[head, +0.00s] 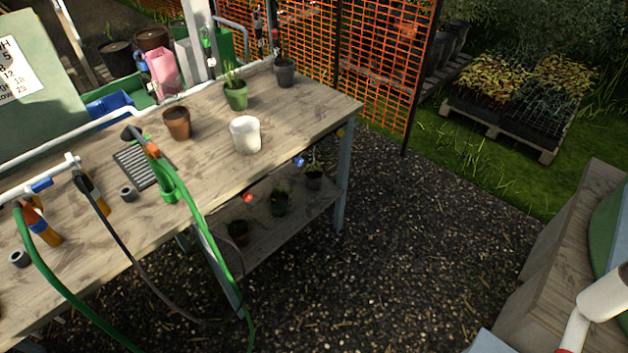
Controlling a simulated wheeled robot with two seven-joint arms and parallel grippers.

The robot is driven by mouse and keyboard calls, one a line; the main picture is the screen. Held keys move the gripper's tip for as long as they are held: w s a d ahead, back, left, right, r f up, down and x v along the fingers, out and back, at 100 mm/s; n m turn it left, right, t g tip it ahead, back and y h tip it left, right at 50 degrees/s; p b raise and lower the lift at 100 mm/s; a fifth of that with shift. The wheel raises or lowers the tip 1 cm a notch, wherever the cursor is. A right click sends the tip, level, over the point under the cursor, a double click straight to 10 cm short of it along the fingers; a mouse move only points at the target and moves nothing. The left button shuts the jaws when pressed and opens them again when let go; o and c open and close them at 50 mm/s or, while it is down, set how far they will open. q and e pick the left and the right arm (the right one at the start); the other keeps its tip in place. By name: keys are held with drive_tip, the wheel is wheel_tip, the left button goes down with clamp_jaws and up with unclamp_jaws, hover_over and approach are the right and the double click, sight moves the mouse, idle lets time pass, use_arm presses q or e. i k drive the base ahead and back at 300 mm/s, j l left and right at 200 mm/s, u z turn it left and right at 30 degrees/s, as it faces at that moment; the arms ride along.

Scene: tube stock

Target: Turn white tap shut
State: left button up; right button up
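A white pipe (52,152) runs along the back of the wooden bench at the left, with fittings and hoses hanging from it. A blue handle (41,185) sits on its near branch, and an orange-red piece (152,149) shows by the farther fitting. I cannot make out a white tap handle for certain, nor whether any tap is open or shut. Neither of my grippers shows in the head view.
The wooden bench (215,168) holds a white pot (245,134), a brown pot (177,123) and a green pot (236,95). A green hose (198,222) and a dark hose (128,243) hang over its front edge. The gravel floor (400,240) is clear.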

sight(69, 158)
drive_tip(key=u, duration=1.45)
drive_tip(key=j+u, duration=0.15)
drive_tip(key=j, duration=0.7)
